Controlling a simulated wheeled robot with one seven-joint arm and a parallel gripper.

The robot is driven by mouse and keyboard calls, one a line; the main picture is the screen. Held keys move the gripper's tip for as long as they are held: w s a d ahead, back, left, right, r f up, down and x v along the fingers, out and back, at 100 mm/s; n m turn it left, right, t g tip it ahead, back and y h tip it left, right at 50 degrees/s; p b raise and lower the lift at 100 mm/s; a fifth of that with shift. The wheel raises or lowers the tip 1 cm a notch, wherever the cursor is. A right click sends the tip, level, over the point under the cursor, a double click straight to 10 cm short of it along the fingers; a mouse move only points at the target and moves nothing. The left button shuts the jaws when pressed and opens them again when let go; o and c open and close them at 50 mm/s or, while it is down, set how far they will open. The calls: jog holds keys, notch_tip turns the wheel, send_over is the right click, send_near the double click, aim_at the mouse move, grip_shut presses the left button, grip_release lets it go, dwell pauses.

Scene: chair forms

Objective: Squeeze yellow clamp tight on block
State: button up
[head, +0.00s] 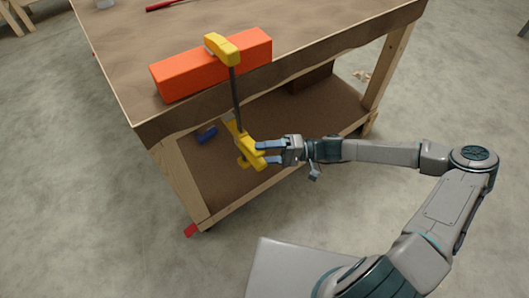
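An orange block (190,73) lies on the workbench (335,25) along its near edge. A yellow clamp (224,47) has its upper jaw over the top of the block. Its dark bar runs down in front of the bench edge to a yellow lower body (244,142) with a handle. The lower body hangs below the tabletop. Whether it touches the underside is hidden. My gripper (270,152) is at the clamp's handle from the right, its blue fingers on either side of the yellow part. I cannot tell whether they press on it.
A lower shelf (215,180) under the bench holds a blue object (207,135) and a dark brown box (309,78). A wooden leg (180,180) stands left of the clamp. A red item (190,230) is by its foot.

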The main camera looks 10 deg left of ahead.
jog(key=shift+a, duration=0.1)
dwell(0.3)
jog(key=shift+a+f, duration=0.15)
jog(key=shift+a, duration=0.5)
grip_shut()
jog(key=shift+d+f, duration=0.1)
jog(key=shift+d+f+n+b, duration=0.2)
jog(key=shift+d+n+b, duration=0.2)
jog(key=shift+d+b, duration=0.25)
jog(key=shift+d, duration=0.1)
